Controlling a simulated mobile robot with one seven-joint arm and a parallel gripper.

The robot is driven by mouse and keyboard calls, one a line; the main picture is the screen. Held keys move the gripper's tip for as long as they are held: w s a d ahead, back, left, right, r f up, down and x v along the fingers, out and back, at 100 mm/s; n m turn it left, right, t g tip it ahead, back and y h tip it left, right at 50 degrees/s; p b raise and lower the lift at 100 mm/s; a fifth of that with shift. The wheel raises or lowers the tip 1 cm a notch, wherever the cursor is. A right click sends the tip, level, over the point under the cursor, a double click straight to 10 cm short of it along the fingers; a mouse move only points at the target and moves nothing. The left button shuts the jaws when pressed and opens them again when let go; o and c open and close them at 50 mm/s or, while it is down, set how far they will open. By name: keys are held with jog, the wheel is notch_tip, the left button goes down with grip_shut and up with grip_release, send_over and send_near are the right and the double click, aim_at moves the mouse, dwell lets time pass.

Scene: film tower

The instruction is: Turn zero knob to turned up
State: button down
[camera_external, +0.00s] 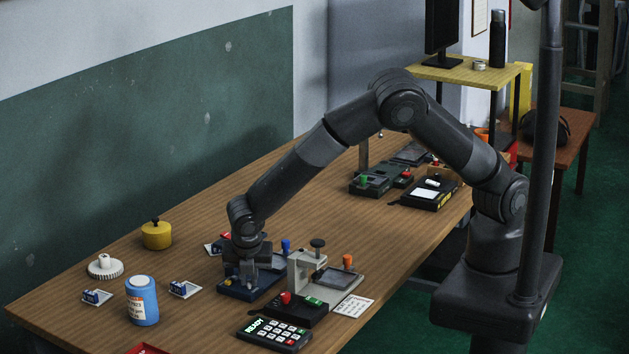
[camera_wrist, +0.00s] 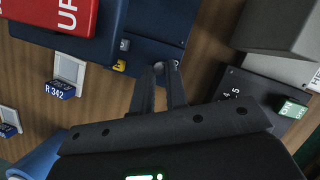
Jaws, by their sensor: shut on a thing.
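The dark blue device (camera_external: 237,294) lies on the wooden table, below my gripper (camera_external: 244,284). In the wrist view, the same device (camera_wrist: 158,30) fills the top middle. My gripper (camera_wrist: 166,68) points at its edge, fingertips close together and shut on a small grey knob, apparently the zero knob (camera_wrist: 174,64). The fingers hide most of this knob, so its angle cannot be told. A small yellow knob (camera_wrist: 119,65) and a grey one (camera_wrist: 124,44) sit to its left on the device. In the external view my gripper hides the held knob.
A red block with white letters (camera_wrist: 50,14) is at the upper left. A grey stand (camera_external: 305,272) and a black box with a red button (camera_external: 296,309) are close on the right.

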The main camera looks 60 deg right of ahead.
jog(key=m, duration=0.2)
jog(key=m+g, duration=0.2)
jog(key=m, duration=0.1)
jog(key=shift+w+a+m+h, duration=0.1)
jog(key=shift+w+m+h, duration=0.2)
jog(key=m+g, duration=0.1)
jog(key=m, duration=0.3)
jog(key=shift+w+m+g, duration=0.2)
jog(key=shift+m+g, duration=0.1)
jog(key=shift+g, duration=0.1)
jog(key=c, duration=1.4)
grip_release()
jog(key=shift+c, duration=0.2)
jog(key=v, duration=1)
jog(key=shift+r, duration=0.4)
jog(key=shift+w+a, duration=0.1)
